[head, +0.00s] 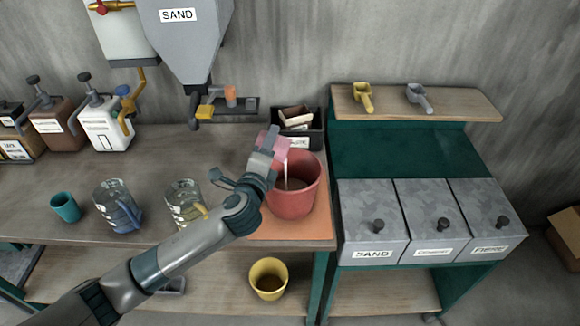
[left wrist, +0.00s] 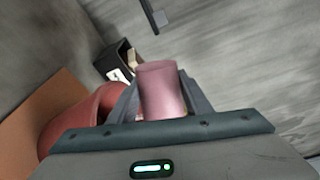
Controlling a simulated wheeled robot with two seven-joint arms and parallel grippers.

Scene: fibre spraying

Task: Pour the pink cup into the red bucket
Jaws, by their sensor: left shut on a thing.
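My left gripper (head: 266,158) is shut on the pink cup (head: 274,141), holding it over the back left of the red bucket (head: 300,203). The cup is tilted, and a pale stream runs from it down into the bucket. In the left wrist view the pink cup (left wrist: 161,90) sits between the two fingers of the left gripper (left wrist: 162,100), with the red bucket (left wrist: 85,115) below and to the left. The bucket stands upright on an orange mat (head: 262,225). My right gripper is not in view.
Two glass jugs (head: 118,205) (head: 185,205) and a teal cup (head: 65,207) stand on the bench at the left. A dark box (head: 302,143) is behind the bucket. A grey SAND hopper (head: 185,45) hangs above. Lidded bins (head: 425,195) stand at the right. A yellow bucket (head: 268,278) is on the lower shelf.

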